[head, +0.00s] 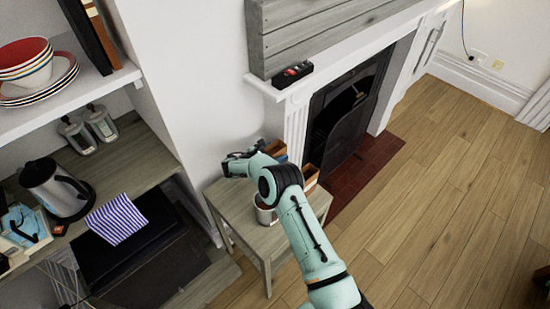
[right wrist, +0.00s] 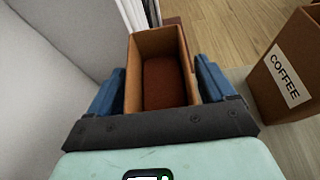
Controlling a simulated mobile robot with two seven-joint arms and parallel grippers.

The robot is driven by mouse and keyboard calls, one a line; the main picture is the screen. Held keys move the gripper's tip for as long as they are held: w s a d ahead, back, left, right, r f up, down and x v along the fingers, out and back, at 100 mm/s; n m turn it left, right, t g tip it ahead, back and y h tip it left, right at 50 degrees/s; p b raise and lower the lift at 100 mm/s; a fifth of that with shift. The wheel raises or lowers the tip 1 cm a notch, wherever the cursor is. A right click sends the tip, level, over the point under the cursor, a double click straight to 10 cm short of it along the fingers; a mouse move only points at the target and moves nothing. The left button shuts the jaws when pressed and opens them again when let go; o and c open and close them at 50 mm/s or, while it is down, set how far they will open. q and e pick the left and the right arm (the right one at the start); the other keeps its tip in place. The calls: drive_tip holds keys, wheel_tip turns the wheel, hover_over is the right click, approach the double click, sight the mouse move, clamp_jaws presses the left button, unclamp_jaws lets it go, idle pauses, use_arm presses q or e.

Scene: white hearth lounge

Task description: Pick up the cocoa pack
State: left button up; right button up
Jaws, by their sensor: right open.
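A brown rounded pack (right wrist: 165,83), which may be the cocoa pack, lies inside an open-topped tan box (right wrist: 152,42) in the right wrist view. No label shows on it. My right gripper (right wrist: 160,75) is open, with one blue finger on each side of the box; whether the fingers touch its walls I cannot tell. In the head view the right gripper (head: 238,165) is over the back of a small grey wooden table (head: 234,204), and my arm hides part of what stands there. My left gripper is not in view.
A box labelled COFFEE (right wrist: 285,80) stands to the right in the right wrist view. A can with red contents (head: 265,213) stands on the table, partly behind my arm. The wall, shelf (head: 150,160) and fireplace (head: 345,110) are close by. The wooden floor at right is clear.

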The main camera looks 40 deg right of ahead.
drive_tip(key=shift+s+d, duration=0.1)
drive_tip(key=c, duration=1.2)
wheel_tip(320, 180, up, 10)
drive_tip(key=shift+b, duration=0.3)
